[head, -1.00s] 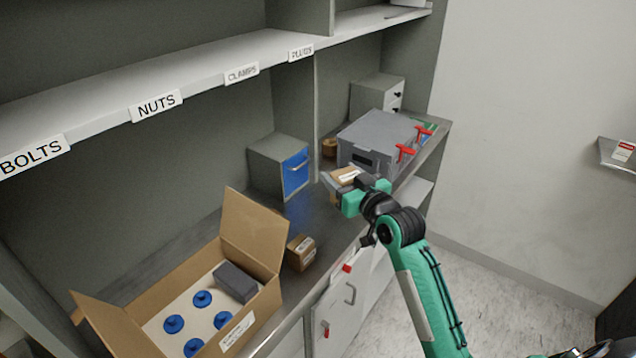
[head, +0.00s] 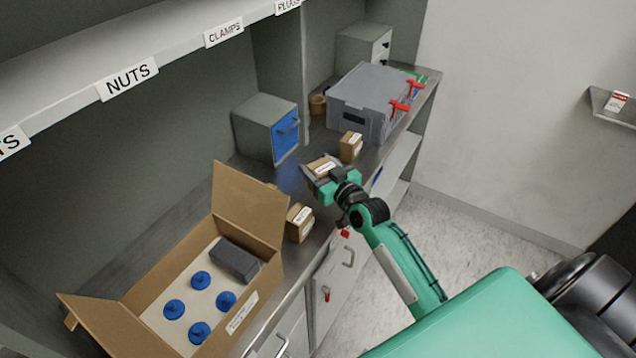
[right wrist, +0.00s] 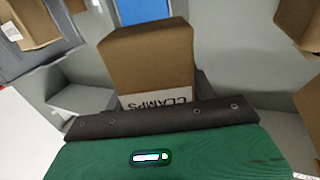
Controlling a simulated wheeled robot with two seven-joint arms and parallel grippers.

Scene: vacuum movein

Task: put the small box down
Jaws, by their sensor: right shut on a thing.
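The small box (head: 321,165) is a brown carton with a white label. My right gripper (head: 326,172) is shut on it over the workbench, in front of the blue-fronted cabinet. In the right wrist view the small box (right wrist: 148,58) sits between the jaws, and its label reads CLAMPS upside down. I cannot tell whether its underside touches the bench. My left gripper is not in view.
Another small carton (head: 351,147) stands to the right by the grey case (head: 365,98). A third carton (head: 299,222) stands left, beside the large open box (head: 262,225). The blue-fronted cabinet (head: 262,122) is behind. Some bare bench (head: 285,185) lies between.

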